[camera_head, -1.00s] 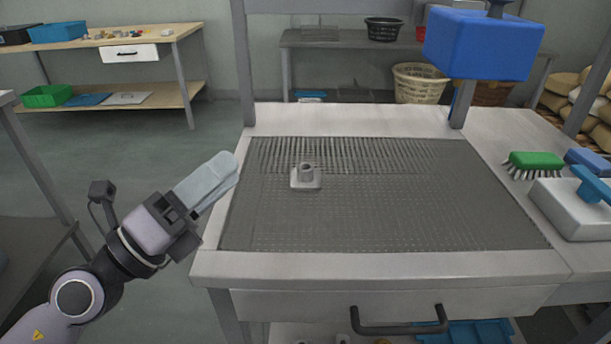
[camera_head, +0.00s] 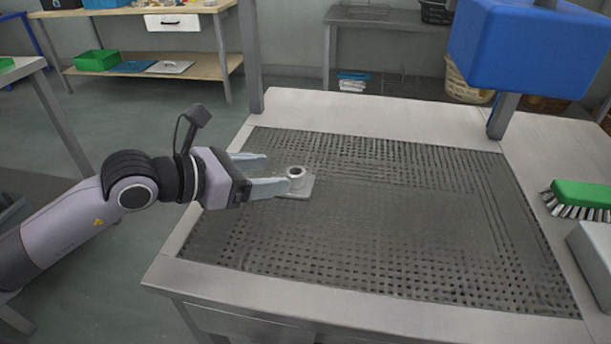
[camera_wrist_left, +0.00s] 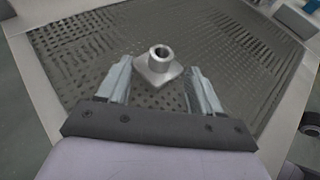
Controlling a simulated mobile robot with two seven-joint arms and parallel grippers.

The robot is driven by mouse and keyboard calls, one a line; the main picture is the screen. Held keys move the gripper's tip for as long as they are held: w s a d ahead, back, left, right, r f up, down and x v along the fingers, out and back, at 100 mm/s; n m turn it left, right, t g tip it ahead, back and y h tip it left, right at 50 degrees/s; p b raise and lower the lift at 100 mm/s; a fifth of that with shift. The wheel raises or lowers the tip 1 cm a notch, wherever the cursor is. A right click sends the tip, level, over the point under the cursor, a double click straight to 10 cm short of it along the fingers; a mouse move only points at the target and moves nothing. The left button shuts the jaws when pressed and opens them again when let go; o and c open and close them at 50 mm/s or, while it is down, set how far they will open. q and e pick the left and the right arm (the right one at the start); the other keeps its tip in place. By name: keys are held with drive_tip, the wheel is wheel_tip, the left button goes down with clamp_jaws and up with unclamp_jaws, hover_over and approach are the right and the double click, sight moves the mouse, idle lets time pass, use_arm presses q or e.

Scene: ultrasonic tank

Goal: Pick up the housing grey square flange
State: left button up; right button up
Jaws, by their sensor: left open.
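The grey housing with a square flange (camera_head: 297,187) sits upright on the perforated grey mesh surface (camera_head: 380,220), its round tube with an open bore pointing up. In the left wrist view, the housing (camera_wrist_left: 158,66) lies ahead between the two open fingertips (camera_wrist_left: 160,75), apart from both fingers. My right gripper is not in view.
A blue box-shaped head (camera_head: 525,45) hangs over the back right. A green brush (camera_head: 582,193) and a pale block (camera_head: 597,250) stand at the right. A pale raised frame (camera_head: 280,310) borders the mesh, which is otherwise clear.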

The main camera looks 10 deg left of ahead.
sight(292, 172)
use_arm(q)
drive_tip(key=shift+p+x, duration=0.35)
drive_tip(key=shift+x, duration=3)
drive_tip(key=shift+d+r, duration=0.1)
clamp_jaws()
drive_tip(key=shift+r, duration=0.1)
